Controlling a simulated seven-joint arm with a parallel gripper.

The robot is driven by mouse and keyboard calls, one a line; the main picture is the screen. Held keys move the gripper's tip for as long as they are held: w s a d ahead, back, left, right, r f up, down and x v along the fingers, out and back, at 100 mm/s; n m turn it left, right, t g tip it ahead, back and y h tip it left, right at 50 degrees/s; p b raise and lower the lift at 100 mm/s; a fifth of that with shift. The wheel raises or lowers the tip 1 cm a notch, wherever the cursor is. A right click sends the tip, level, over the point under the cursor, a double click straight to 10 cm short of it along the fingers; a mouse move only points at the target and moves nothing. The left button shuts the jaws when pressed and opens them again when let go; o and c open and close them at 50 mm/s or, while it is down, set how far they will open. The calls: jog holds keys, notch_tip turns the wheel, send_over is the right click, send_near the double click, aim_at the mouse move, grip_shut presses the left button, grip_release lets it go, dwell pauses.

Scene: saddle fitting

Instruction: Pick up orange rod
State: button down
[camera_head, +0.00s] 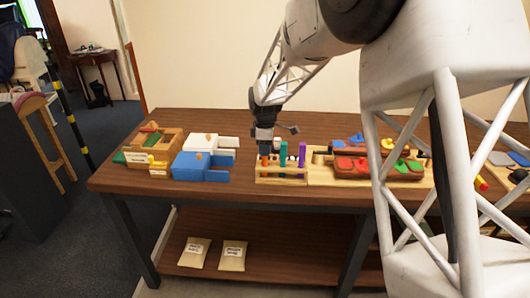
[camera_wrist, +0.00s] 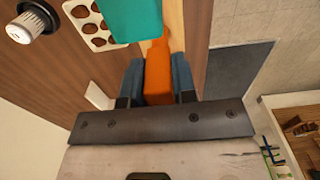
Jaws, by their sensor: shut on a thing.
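The orange rod (camera_wrist: 158,78) sits between the two blue-grey finger pads of my gripper (camera_wrist: 158,85) in the wrist view, and the jaws are shut on it. In the head view my gripper (camera_head: 266,148) points down at the left end of a light wooden rack (camera_head: 285,180). A small part of the orange rod (camera_head: 265,160) shows there below the fingers. A teal rod (camera_head: 283,154) and a purple rod (camera_head: 302,154) stand upright to its right. The teal rod (camera_wrist: 130,18) is close ahead of the orange rod in the wrist view. I cannot tell whether the orange rod's lower end is still in the rack.
Blue block (camera_head: 195,167) and white block (camera_head: 205,143) lie left of the rack. A wooden tray with coloured pieces (camera_head: 375,168) lies to its right.

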jog(key=shift+r, duration=5)
jog(key=c, duration=1.4)
grip_release()
jog(key=c, duration=0.3)
jog(key=shift+w+a+f, duration=0.35)
jog(key=shift+w+f, duration=0.2)
jog(key=shift+w, duration=0.85)
jog(key=shift+w+a+f, duration=0.4)
jog(key=shift+w+f, duration=0.2)
jog(key=shift+w, duration=0.75)
jog(key=shift+w+a+f, duration=0.35)
jog(key=shift+w+f, duration=0.2)
jog(key=shift+w, duration=0.85)
